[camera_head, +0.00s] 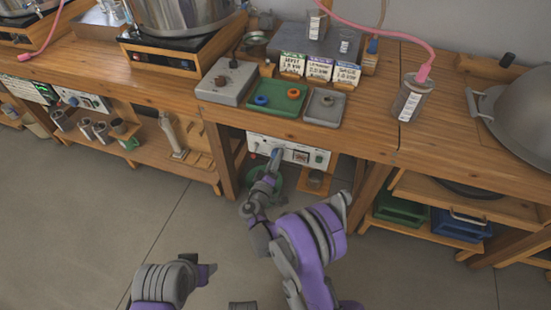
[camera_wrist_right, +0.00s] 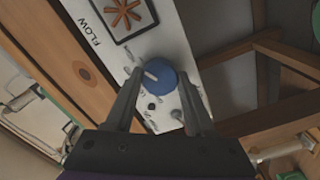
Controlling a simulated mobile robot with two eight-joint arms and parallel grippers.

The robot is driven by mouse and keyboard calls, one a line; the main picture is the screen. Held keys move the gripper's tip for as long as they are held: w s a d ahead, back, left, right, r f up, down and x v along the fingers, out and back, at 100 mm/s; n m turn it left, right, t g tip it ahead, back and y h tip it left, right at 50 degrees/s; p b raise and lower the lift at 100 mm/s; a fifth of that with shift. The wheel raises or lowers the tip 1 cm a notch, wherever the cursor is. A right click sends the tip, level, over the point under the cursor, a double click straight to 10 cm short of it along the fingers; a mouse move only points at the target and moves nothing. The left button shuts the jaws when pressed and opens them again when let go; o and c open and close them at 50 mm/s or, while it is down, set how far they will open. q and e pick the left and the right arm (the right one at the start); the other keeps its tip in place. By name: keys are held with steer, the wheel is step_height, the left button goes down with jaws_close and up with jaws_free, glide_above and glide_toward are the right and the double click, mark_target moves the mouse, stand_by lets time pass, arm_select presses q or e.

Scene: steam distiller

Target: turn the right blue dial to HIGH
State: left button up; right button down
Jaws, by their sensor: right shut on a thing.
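The right blue dial (camera_wrist_right: 160,79) sits on a white control panel (camera_head: 300,152) under the bench. In the right wrist view, the dial is between the two fingers of my right gripper (camera_wrist_right: 161,82), which is shut on it. The dial's white pointer mark faces the upper left of that view. Small markings around the dial are too small to read. In the head view, my right gripper (camera_head: 274,158) reaches the left part of the panel and mostly hides the dial.
The panel in the wrist view also has a brown star-shaped emblem (camera_wrist_right: 126,14), the word FLOW and a metal switch. A wooden table leg (camera_head: 222,160) stands left of the panel. Another panel (camera_head: 80,100) with a blue dial is farther left. The floor in front is clear.

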stand_by(0.4)
steer(key=shift+c, duration=1.3)
jaws_free()
steer(key=p+v, duration=0.1)
steer(key=v, duration=1)
steer(key=shift+w, duration=0.1)
